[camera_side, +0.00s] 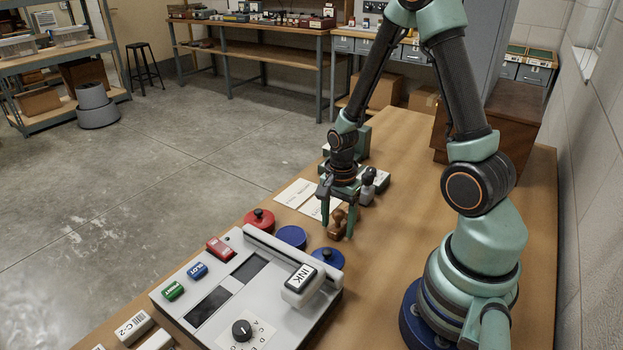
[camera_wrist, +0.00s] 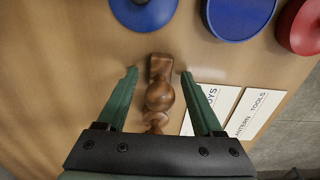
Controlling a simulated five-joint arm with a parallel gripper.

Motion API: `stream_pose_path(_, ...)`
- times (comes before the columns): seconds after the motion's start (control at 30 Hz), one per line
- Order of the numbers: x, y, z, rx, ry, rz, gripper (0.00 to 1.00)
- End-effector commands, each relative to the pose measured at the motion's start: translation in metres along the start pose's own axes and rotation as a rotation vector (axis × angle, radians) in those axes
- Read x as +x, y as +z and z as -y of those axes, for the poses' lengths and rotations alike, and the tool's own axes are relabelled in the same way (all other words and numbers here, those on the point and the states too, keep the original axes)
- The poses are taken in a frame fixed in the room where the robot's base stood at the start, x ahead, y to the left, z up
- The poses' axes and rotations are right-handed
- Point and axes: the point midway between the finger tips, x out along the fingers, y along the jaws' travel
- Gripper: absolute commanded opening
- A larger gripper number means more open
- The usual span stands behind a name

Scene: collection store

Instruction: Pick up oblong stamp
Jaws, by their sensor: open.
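A brown wooden stamp (camera_side: 337,224) with a rounded knob stands on the wooden table. In the wrist view the stamp (camera_wrist: 160,97) shows a narrow block end and a round knob, and lies between my fingers. My gripper (camera_side: 337,229) points down around it with one finger on each side. In the wrist view my gripper (camera_wrist: 158,74) is open, with a gap on both sides of the stamp. I cannot tell whether a finger touches it low down.
A blue lid (camera_side: 328,257), a blue disc (camera_side: 291,236) and a red lid (camera_side: 259,219) lie nearby. The white ink machine (camera_side: 250,300) stands in front. A grey stamp (camera_side: 367,188) stands behind my gripper. Paper labels (camera_side: 296,193) lie to the left.

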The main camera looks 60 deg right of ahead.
Motion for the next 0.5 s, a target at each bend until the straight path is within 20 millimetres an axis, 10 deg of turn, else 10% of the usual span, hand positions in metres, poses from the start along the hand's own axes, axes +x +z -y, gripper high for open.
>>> stream_pose_path(0.07, -0.0002, -0.0001, 0.0001, 0.0, 0.0, 0.0, 0.64)
stream_pose_path(0.23, -0.0003, -0.0001, 0.0, 0.0, 0.0, 0.0, 0.0)
stream_pose_path(0.5, -0.0005, -0.0001, 0.0001, 0.0, 0.0, 0.0, 0.0)
